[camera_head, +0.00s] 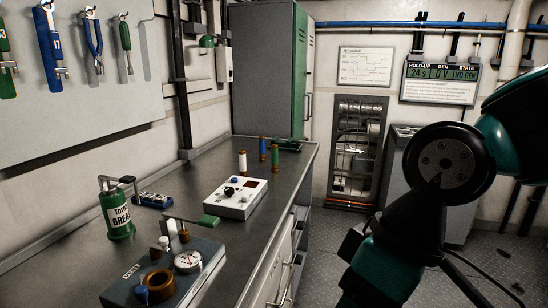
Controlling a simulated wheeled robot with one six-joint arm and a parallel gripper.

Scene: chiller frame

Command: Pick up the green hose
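No long green hose is plain to see. A short upright green cylinder (275,155) stands on the bench toward its far end. Beside it stand a blue cylinder (262,149) with a brown base and a white cylinder (242,163) with a brown top. A low dark green object (288,144) lies behind them near the cabinet; its shape is too small to tell. My arm fills the right side, over the floor and apart from the bench. My gripper's fingers do not show.
The metal bench (261,227) holds a white control box (235,197), a green grease can (117,213) and a gauge block (165,273). A tall grey-green cabinet (262,70) stands behind its far end. Tools hang on the left wall board (60,120). Floor shows at right.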

